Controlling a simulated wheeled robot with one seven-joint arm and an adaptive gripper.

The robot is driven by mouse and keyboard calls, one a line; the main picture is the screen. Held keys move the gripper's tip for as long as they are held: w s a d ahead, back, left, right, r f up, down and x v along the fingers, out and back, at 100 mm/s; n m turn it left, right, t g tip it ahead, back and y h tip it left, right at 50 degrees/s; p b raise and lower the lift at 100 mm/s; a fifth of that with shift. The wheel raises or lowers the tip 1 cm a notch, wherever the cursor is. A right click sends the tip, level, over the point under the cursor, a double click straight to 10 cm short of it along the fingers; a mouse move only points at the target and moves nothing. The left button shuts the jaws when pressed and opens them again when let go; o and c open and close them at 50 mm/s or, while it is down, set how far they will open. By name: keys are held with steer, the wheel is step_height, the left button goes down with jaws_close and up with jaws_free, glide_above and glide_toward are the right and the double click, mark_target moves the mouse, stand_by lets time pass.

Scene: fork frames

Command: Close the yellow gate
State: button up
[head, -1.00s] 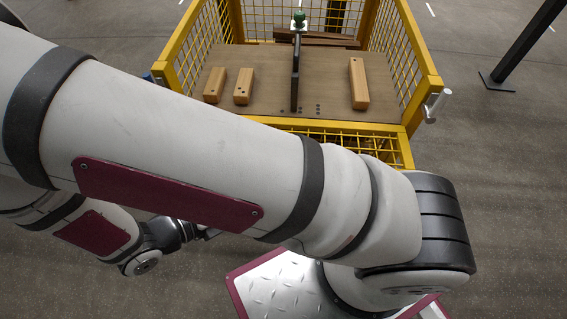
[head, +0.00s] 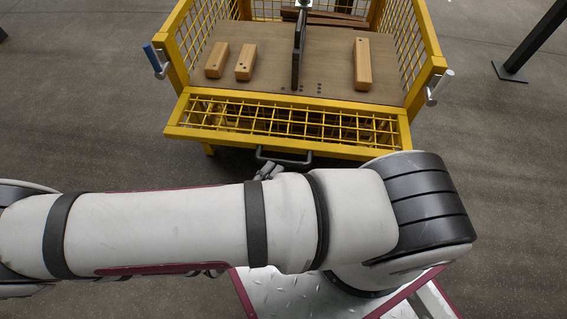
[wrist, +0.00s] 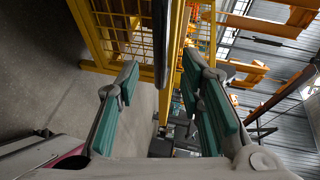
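The yellow gate (head: 220,137) is a mesh panel in a yellow frame, folded down and outward at the front of the yellow cage. A dark bar handle (head: 285,160) is on its outer edge. In the head view my gripper (head: 268,172) is beside the handle, mostly hidden behind my arm. In the wrist view my gripper (wrist: 160,68) is open, with green-padded fingers apart. The dark handle bar (wrist: 161,45) shows between the fingers, with a gap on both sides. I cannot tell whether it is fully inside them.
The cage holds a wooden board (head: 270,60) with several wooden blocks and a dark upright plate (head: 298,50). A blue-handled latch (head: 153,58) is on the left post and a silver latch (head: 440,87) on the right. A dark post (head: 535,40) stands far right. Floor around is clear.

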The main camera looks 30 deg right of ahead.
mark_target(284, 161)
steer(key=b+x, duration=0.1)
steer(key=x, duration=0.5)
steer(key=shift+w+d+b, duration=0.15)
steer(key=shift+d+b, duration=0.1)
steer(key=shift+b, duration=0.1)
jaws_close()
